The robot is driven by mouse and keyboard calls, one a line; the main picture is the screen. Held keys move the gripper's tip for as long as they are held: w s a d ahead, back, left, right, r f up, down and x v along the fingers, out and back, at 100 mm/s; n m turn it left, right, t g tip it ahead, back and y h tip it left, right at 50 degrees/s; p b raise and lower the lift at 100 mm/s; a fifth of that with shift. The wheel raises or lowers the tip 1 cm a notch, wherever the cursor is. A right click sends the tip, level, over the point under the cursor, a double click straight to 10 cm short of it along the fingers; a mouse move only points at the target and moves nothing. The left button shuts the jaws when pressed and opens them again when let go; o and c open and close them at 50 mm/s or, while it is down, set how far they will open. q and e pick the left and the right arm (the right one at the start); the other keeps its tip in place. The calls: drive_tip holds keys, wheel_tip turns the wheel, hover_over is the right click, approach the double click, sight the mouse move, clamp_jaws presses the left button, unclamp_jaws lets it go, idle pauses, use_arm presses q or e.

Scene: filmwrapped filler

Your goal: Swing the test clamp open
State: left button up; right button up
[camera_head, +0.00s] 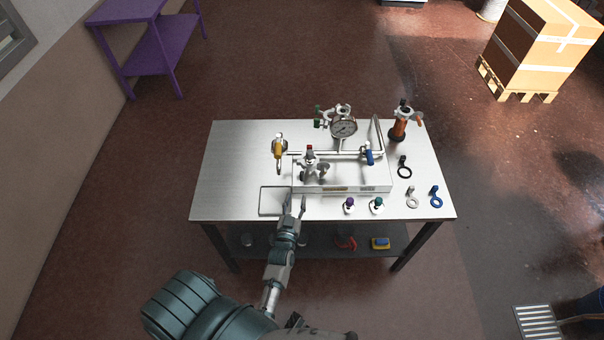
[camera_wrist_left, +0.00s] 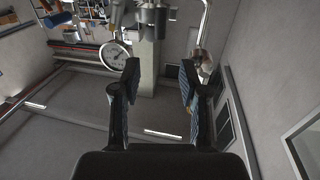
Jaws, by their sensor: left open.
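A metal test rig stands on the steel table (camera_head: 235,160), with a pressure gauge (camera_head: 343,128), pipes and a flat base (camera_head: 372,188). My left gripper (camera_head: 295,200) is at the table's front, just before the rig base and below the fitting. It is open and empty. In the left wrist view the gripper (camera_wrist_left: 158,80) shows spread fingers, with the gauge (camera_wrist_left: 115,56) beyond the left finger. My right gripper is out of view.
A yellow-handled part (camera_head: 279,148) and a blue handle (camera_head: 369,156) flank the fitting. An orange-brown cylinder (camera_head: 398,129) stands at the back right. The table's left side is clear.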

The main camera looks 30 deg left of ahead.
sight(302, 176)
use_arm(q)
drive_tip(key=x, duration=1.2)
drive_tip(key=shift+w+f, duration=0.1)
drive_tip(key=shift+f, duration=0.05)
clamp_jaws()
